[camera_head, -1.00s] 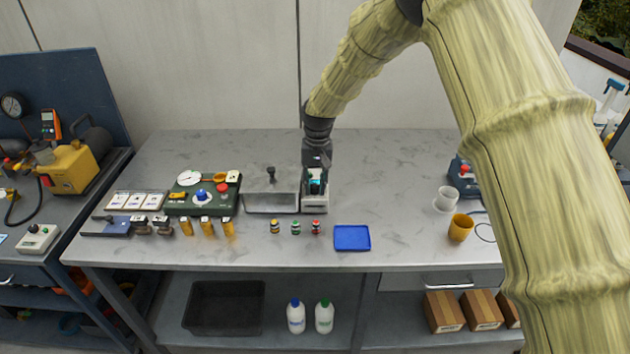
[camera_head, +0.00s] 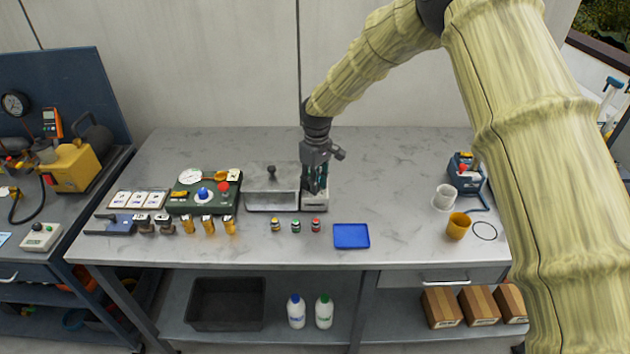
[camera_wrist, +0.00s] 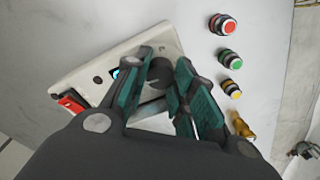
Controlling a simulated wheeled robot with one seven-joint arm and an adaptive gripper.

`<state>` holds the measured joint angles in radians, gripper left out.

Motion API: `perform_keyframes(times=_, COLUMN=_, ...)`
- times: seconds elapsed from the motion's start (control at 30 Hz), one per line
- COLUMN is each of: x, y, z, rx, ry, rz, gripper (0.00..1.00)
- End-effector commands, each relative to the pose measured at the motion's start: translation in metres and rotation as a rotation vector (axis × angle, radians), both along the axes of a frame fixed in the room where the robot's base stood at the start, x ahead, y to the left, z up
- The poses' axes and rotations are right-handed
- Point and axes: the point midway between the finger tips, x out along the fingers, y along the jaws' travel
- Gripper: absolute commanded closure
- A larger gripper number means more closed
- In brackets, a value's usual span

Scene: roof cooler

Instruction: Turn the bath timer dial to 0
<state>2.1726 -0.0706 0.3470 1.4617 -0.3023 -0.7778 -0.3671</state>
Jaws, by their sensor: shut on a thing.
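The bath's pale control panel (camera_head: 314,207) stands at the right end of the grey metal bath (camera_head: 270,200). In the wrist view the panel (camera_wrist: 95,68) shows a small lit display, a red switch and the dark round timer dial (camera_wrist: 163,70). My gripper (camera_head: 316,190) points down over the panel. In the wrist view its teal-padded fingers (camera_wrist: 162,98) stand on either side of the dial and are shut on it. The fingers hide much of the dial, and I cannot read its setting.
A blue tray (camera_head: 351,236) lies front right. A green control unit (camera_head: 203,192) stands left of the bath.

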Motion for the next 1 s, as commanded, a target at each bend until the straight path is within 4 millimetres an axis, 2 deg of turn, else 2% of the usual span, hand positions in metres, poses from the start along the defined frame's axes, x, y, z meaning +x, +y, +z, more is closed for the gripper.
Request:
perform_keyframes(times=0.3, x=0.0012, y=0.0008, z=0.0004, rx=0.002, ry=-0.003, rz=0.084, gripper=0.98)
perform_keyframes(times=0.73, x=0.0011, y=0.0014, z=0.0004, rx=0.002, ry=-0.003, rz=0.093, gripper=0.98)
perform_keyframes(times=0.77, x=0.0011, y=0.0014, z=0.0004, rx=0.002, ry=-0.003, rz=0.093, gripper=0.72)
perform_keyframes(times=0.8, x=0.0011, y=0.0014, z=0.0004, rx=0.002, ry=-0.003, rz=0.093, gripper=0.65)
perform_keyframes(times=0.9, x=0.0009, y=0.0012, z=0.0003, rx=0.001, ry=-0.003, rz=0.093, gripper=0.51)
perform_keyframes(times=1.0, x=0.0005, y=0.0013, z=0.0001, rx=0.001, ry=-0.001, rz=0.093, gripper=0.51)
